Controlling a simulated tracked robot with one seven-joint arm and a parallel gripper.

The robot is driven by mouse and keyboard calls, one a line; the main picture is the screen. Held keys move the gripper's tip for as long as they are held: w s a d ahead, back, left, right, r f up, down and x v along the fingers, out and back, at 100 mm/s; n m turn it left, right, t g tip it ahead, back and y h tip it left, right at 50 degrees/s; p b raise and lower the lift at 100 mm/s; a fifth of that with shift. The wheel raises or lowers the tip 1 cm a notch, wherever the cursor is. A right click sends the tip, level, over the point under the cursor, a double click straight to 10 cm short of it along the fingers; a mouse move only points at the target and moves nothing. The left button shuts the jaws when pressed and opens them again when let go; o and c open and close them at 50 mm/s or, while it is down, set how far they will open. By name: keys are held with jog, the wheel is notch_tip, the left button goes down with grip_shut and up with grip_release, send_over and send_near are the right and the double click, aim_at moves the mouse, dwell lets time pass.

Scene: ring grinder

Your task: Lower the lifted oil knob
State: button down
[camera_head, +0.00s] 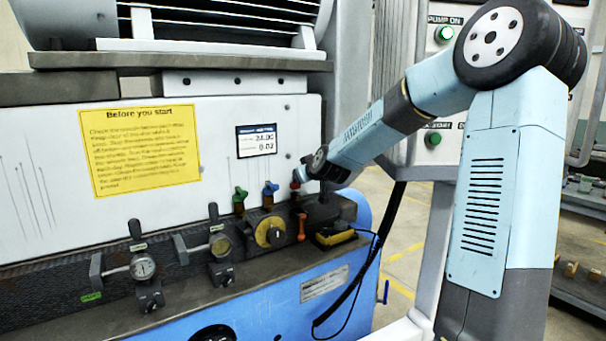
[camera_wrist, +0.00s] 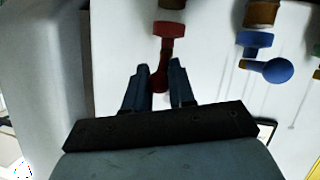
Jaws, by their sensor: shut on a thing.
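The red oil knob (camera_wrist: 168,30) shows in the wrist view, with its round-ended lever running straight from the hub in toward my gripper (camera_wrist: 159,71). The two dark fingers stand on either side of the lever's ball end and are shut on it. In the head view my gripper (camera_head: 305,170) is at the top of the red knob (camera_head: 295,185), against the white panel of the machine. My gripper covers most of the knob there.
A blue knob (camera_wrist: 255,40) with a ball-ended lever sits beside the red one. A green knob (camera_head: 239,195) is farther left in the head view. An orange-red lever (camera_head: 302,226), a yellow dial (camera_head: 270,232) and gauges (camera_head: 143,267) lie below.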

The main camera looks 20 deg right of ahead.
jog(key=shift+s+d+f+t, duration=0.1)
jog(key=shift+d+f+t, duration=0.1)
jog(key=shift+f+t, duration=0.1)
jog(key=shift+s+f+t+y, duration=0.15)
jog(key=shift+f+t, duration=0.1)
jog(key=shift+t, duration=0.4)
jog(key=shift+s+f+t+y, duration=0.15)
jog(key=shift+f+t, duration=0.1)
jog(key=shift+t, duration=0.4)
jog(key=shift+f+m+t, duration=0.25)
jog(key=shift+f+t, duration=0.05)
jog(key=shift+t, duration=0.45)
jog(key=shift+f+m+t, duration=0.25)
jog(key=shift+f+t, duration=0.05)
jog(key=shift+t, duration=0.45)
jog(key=c, duration=1)
grip_release()
jog(key=s+d+f, duration=0.2)
jog(key=s, duration=1.1)
jog(key=shift+s+f, duration=0.15)
jog(key=shift+f, duration=0.1)
jog(key=shift+a+y, duration=0.1)
jog(key=shift+y, duration=0.2)
